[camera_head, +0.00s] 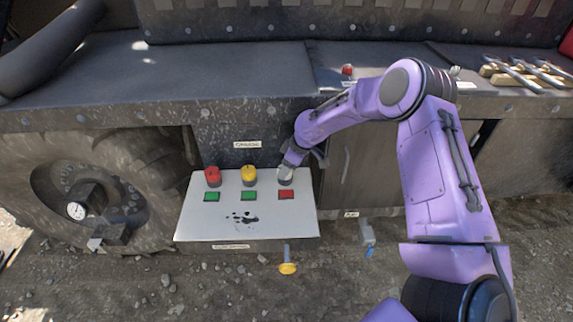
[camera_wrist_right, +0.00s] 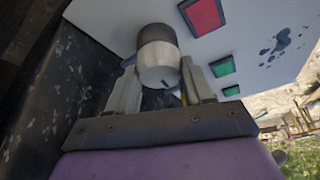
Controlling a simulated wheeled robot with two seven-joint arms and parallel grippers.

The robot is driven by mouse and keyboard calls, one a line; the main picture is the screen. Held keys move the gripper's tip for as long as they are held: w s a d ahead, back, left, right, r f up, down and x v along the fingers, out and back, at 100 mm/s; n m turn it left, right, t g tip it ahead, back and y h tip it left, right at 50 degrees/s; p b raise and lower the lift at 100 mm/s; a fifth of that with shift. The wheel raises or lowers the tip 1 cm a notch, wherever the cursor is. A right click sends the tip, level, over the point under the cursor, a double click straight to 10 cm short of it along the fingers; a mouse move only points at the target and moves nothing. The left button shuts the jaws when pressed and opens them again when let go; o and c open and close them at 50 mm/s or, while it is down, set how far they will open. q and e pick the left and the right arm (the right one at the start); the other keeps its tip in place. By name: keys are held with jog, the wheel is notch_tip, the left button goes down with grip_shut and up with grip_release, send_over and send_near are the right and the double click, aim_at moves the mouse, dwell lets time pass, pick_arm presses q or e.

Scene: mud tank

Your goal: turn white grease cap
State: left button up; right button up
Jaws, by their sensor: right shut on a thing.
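The white grease cap (camera_head: 285,174) is at the right end of a row of three caps on a white panel (camera_head: 215,228). In the right wrist view the white cap (camera_wrist_right: 158,62) is a pale cylinder with a dark grey band, between the two fingers. My right gripper (camera_head: 290,160) reaches it from above and behind, shut on the cap; the fingers (camera_wrist_right: 160,88) also show in the wrist view. The gripper partly hides the cap in the head view. My left gripper is not in view.
A red cap (camera_head: 212,175) and a yellow cap (camera_head: 249,174) stand left of the white one. Below the caps are two green squares (camera_head: 211,197) and a red square (camera_head: 286,195). A large tyre (camera_head: 110,165) is at left; tools (camera_head: 525,72) lie on the ledge at right.

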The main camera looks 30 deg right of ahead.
jog(key=m+p, duration=0.1)
jog(key=m, duration=0.1)
jog(key=m+h+p, duration=0.1)
jog(key=m+p, duration=0.1)
jog(key=shift+a+r+m+t+h, duration=0.1)
jog(key=shift+r+m+t+h, duration=0.05)
jog(key=shift+m+t+h, duration=0.15)
jog(key=m+h+p, duration=0.1)
jog(key=m, duration=0.1)
jog(key=m+p, duration=0.1)
jog(key=m, duration=0.1)
jog(key=shift+a+m+h+p, duration=0.15)
jog(key=shift+m+h+p, duration=0.15)
jog(key=shift+h, duration=0.1)
jog(key=shift+m+h+p, duration=0.45)
jog(key=shift+m+h, duration=0.05)
jog(key=shift+m, duration=0.7)
jog(key=shift+a+m+g+h, duration=0.15)
jog(key=shift+m+g+h, duration=0.25)
jog(key=shift+m, duration=0.9)
jog(key=shift+f+m, duration=0.2)
jog(key=shift+m, duration=0.1)
jog(key=o, duration=1)
jog(key=shift+o, duration=0.2)
